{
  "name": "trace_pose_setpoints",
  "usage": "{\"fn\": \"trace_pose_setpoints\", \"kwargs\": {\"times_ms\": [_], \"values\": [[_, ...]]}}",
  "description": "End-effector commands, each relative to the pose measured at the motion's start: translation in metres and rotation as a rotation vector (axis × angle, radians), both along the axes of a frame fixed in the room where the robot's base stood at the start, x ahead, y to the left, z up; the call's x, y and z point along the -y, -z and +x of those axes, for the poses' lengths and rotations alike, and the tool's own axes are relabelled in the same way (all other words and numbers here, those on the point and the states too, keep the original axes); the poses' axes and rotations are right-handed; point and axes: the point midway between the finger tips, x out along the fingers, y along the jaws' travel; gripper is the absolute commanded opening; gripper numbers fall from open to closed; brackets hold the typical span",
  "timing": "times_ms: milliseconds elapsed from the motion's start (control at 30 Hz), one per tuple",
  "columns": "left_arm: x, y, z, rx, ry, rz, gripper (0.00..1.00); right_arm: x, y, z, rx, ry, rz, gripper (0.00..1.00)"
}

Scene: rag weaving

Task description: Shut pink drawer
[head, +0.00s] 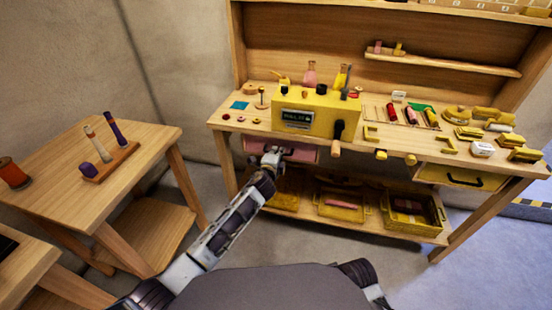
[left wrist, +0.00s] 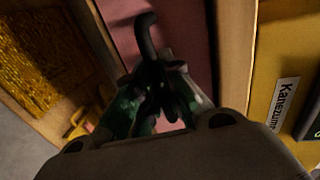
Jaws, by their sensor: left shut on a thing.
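The pink drawer (head: 296,152) is under the left part of the wooden workbench's top. In the head view my left gripper (head: 271,158) is at the drawer's front, toward its left side. In the left wrist view the drawer's pink front (left wrist: 189,35) fills the upper middle, and its dark curved handle (left wrist: 147,38) rises from between the fingers. My left gripper (left wrist: 163,100) is shut on this handle. How far the drawer stands out is hard to tell. My right gripper is not in view.
The workbench (head: 225,128) carries a yellow machine (head: 345,118) above the drawer and many small tools to the right. Yellow bins (head: 342,203) stand on its lower shelf. A yellow drawer (head: 452,177) is at the right. A small wooden table (head: 150,150) stands at the left.

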Motion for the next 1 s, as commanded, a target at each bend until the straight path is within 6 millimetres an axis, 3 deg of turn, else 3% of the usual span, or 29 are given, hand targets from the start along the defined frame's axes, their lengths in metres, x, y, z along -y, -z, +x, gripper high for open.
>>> {"fn": "trace_pose_setpoints", "kwargs": {"times_ms": [400, 433, 600, 1000], "values": [[0.0002, 0.0009, 0.0024, -0.002, -0.001, 0.001, 0.0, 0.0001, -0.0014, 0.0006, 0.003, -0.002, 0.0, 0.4], [0.0002, 0.0009, 0.0024, -0.002, -0.001, 0.001, 0.11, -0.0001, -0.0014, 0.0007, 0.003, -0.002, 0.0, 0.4], [0.0002, 0.0007, 0.0023, -0.001, -0.001, 0.001, 0.32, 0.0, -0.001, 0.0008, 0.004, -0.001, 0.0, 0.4], [0.0001, 0.0002, 0.0014, -0.001, 0.0, 0.0, 0.32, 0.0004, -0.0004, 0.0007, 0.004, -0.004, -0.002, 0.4]]}}
